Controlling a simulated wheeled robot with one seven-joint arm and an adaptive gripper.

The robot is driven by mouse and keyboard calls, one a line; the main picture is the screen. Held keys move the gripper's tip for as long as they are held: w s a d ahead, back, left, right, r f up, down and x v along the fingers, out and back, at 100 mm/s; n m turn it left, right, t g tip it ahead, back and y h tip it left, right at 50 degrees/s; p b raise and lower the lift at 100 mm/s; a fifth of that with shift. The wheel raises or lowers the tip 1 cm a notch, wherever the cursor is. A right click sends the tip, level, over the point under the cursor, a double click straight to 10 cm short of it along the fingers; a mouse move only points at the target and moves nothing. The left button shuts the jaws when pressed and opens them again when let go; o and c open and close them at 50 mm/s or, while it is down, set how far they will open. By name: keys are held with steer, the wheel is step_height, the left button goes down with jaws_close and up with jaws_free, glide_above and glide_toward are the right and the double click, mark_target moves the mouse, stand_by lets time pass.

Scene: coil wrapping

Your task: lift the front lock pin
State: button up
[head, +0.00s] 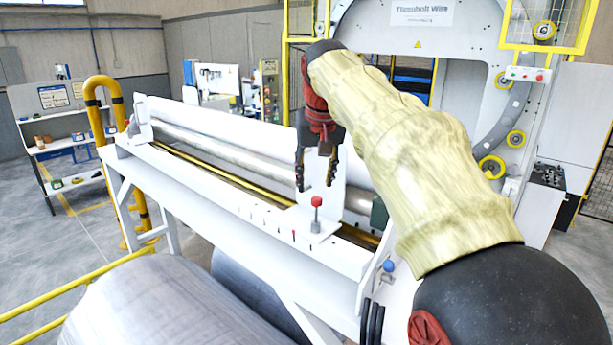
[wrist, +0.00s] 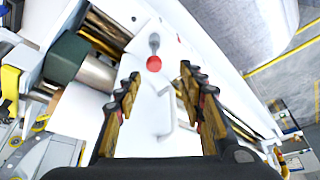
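The front lock pin (head: 316,214) stands upright on the white plate of the bench, with a red round knob on a grey stem. In the wrist view the pin's red knob (wrist: 154,64) shows beyond my fingertips and roughly between their lines. My gripper (head: 317,186) hangs above and just behind the pin in the head view, apart from it. It also shows in the wrist view (wrist: 160,75) with its two dark, ribbed fingers spread wide and nothing between them. The pin's lower end is hidden in the plate.
The long white bench (head: 230,185) carries rollers and a tall white plate behind the pin. Small pins or holes line its front face. A blue knob (head: 389,266) sits at its right end. Large grey coils (head: 160,305) lie in front. A yellow rail (head: 75,285) stands left.

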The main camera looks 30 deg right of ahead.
mark_target(317, 198)
steer(key=d+f, duration=0.1)
steer(key=f, duration=0.1)
steer(key=w+f, duration=0.1)
steer(key=w+d+f, duration=0.1)
steer(key=f, duration=0.1)
steer(key=shift+w+d+f+p, duration=0.1)
steer(key=shift+d+f+p, duration=0.2)
steer(key=shift+d+f, duration=0.05)
steer(key=shift+w+a+f, duration=0.1)
steer(key=shift+w+f, duration=0.2)
steer(key=shift+f, duration=0.25)
steer(key=shift+c, duration=1)
steer(key=c, duration=0.7)
jaws_close()
